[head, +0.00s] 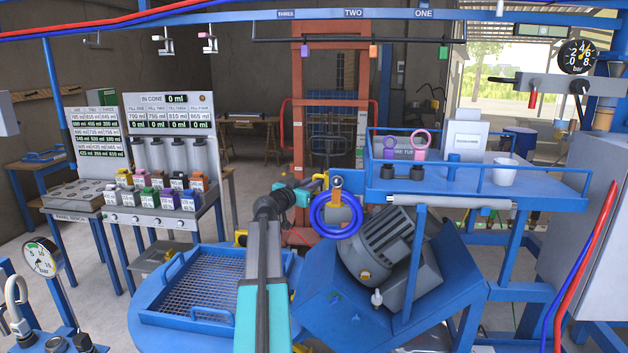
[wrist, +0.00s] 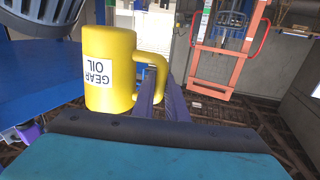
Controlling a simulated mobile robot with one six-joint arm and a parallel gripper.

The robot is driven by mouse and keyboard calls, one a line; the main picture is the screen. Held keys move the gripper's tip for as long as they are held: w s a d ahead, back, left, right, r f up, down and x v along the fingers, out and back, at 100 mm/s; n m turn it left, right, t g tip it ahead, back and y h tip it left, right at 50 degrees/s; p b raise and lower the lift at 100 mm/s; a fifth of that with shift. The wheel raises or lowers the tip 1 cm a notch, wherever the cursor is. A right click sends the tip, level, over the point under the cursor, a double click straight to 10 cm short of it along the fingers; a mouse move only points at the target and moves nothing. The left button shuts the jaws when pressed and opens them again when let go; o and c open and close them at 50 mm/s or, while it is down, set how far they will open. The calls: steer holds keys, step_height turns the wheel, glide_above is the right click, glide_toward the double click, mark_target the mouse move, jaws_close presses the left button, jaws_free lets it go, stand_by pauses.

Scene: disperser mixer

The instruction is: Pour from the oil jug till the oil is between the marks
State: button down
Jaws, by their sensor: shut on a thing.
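The yellow oil jug (wrist: 108,70), labelled GEAR OIL, is at the left of the wrist view. Its lettering is upside down there, and the surroundings look inverted too, so the jug seems roughly upright. My gripper (wrist: 158,82) is shut on the jug's handle, at the right side of its body. In the head view my arm reaches up the middle and bends right toward the blue ring; the jug cannot be clearly made out there. Its mouth, any oil stream, the oil level and its marks cannot be made out in either view.
A blue ring handle (head: 336,216) and a tilted grey motor (head: 381,240) stand right of my arm. A blue-framed mesh tray (head: 205,283) is left of it. A blue shelf (head: 480,187) holds a white cup (head: 505,172). A bench of small coloured containers (head: 160,212) stands left.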

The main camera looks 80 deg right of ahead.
steer(key=shift+r+p, duration=0.2)
steer(key=shift+p, duration=0.1)
steer(key=shift+f+b, duration=0.3)
steer(key=shift+b, duration=0.45)
steer(key=shift+f+m+b, duration=0.5)
steer(key=shift+m+b, duration=0.4)
steer(key=shift+b, duration=1.2)
steer(key=shift+r+n+p, duration=0.9)
steer(key=shift+n+p, duration=0.2)
steer(key=shift+p, duration=1.8)
steer(key=shift+f+b, duration=0.4)
steer(key=shift+b, duration=0.3)
steer(key=shift+f+m+b, duration=0.7)
steer(key=shift+m+b, duration=0.4)
steer(key=shift+b, duration=1.45)
